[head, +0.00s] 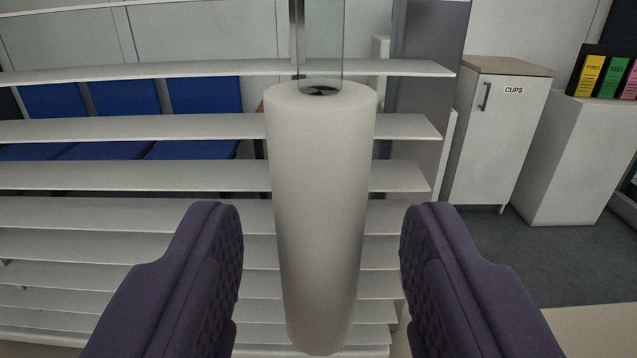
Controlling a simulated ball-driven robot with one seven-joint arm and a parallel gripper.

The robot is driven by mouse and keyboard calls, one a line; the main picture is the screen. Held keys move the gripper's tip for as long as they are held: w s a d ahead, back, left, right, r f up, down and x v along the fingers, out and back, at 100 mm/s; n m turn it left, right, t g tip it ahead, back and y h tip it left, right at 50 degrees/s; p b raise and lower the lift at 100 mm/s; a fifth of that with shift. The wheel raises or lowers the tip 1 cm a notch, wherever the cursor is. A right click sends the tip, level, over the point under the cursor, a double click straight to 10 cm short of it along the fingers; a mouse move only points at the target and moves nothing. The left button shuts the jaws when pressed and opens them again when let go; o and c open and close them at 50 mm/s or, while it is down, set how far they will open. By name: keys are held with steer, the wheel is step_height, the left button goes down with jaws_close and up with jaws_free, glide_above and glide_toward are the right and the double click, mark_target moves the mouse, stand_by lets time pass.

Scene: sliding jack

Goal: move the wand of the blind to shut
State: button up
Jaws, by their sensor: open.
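The wand (320,215) is a thick white cylinder that hangs upright in the middle of the head view, from a clear flat link (320,40). Behind it are the blind's white slats (120,177), tilted so that there are gaps between them. My gripper (322,215) is open, with one purple padded finger on each side of the wand's lower half. A gap shows between each finger and the wand, so neither appears to touch it. The top of the blind is out of view.
Blue panels (206,94) show through the gaps between the slats. At the right stand a white cabinet (495,135) labelled CUPS and a white block (580,150) with coloured binders (592,72) on top. Grey floor (500,245) is clear in front of them.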

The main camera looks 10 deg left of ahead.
mark_target(319, 357)
steer(key=shift+w+a, duration=0.15)
steer(key=shift+w, duration=0.55)
steer(key=shift+w+a, duration=0.15)
steer(key=shift+w, duration=0.5)
steer(key=shift+c, duration=0.2)
jaws_close()
step_height(319, 357, down, 7)
steer(key=b, duration=0.4)
steer(key=shift+f, duration=0.3)
steer(key=shift+o, duration=0.2)
jaws_free()
